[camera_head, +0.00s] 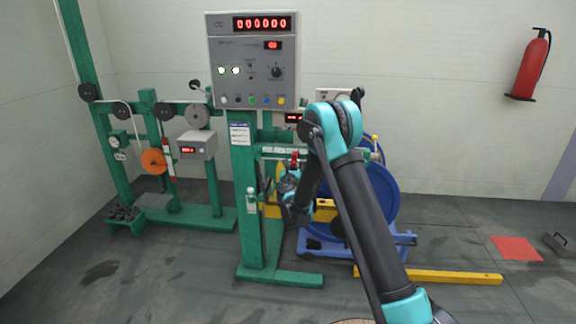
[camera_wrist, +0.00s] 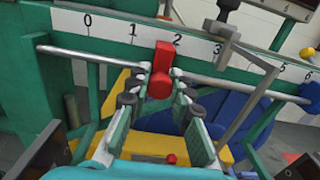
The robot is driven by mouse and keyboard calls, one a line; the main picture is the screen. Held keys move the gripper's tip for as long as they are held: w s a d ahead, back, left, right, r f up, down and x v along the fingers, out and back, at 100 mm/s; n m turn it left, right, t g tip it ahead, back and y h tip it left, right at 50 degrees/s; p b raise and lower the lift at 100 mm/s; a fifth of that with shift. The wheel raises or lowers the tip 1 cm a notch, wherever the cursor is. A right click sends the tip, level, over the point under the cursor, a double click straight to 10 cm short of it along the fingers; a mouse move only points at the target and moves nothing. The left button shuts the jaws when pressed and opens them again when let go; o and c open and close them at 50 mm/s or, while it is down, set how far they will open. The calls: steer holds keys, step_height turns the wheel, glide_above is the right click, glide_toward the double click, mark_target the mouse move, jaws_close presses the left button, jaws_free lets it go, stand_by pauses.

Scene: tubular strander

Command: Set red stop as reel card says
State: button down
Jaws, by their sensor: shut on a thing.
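The red stop (camera_wrist: 162,72) sits on a grey rod in front of a white scale (camera_wrist: 108,30) in the wrist view. Its top is just left of the numeral 2. It also shows small in the head view (camera_head: 294,157). My gripper (camera_wrist: 158,88) is shut on the red stop, with a finger on each side of its lower part. In the head view my gripper (camera_head: 291,178) is at the rod, partly hidden by my arm. A white card (camera_head: 239,135) hangs on the green post; its print is too small to read, and I cannot tell if it is the reel card.
A grey bracket (camera_wrist: 240,85) crosses the rod to the right, near the 3, and hides part of the scale. A blue reel (camera_head: 383,190) stands behind my arm. A control panel (camera_head: 253,60) tops the green post. A yellow floor bar (camera_head: 440,276) lies at right.

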steer(key=c, duration=1.3)
jaws_free()
steer(key=shift+c, duration=0.2)
steer(key=shift+s, duration=0.15)
steer(key=s, duration=1.1)
steer(key=shift+s+a, duration=0.25)
steer(key=shift+s, duration=0.15)
steer(key=s+d+r+m+g+h, duration=0.2)
steer(key=s+d+m+g, duration=0.3)
steer(key=d+m, duration=0.55)
steer(key=s+d+r+m+g+h, duration=0.15)
steer(key=s+d+m, duration=0.55)
steer(key=d, duration=0.7)
steer(key=s+d+f+m+g+y, duration=0.1)
steer(key=s+f+m+g+y, duration=0.1)
steer(key=s+m, duration=0.7)
steer(key=s+d+f+m+g+y, duration=0.2)
steer(key=s+f+m+g, duration=0.3)
steer(key=s, duration=1.3)
steer(key=m, duration=0.4)
steer(key=shift+s, duration=0.2)
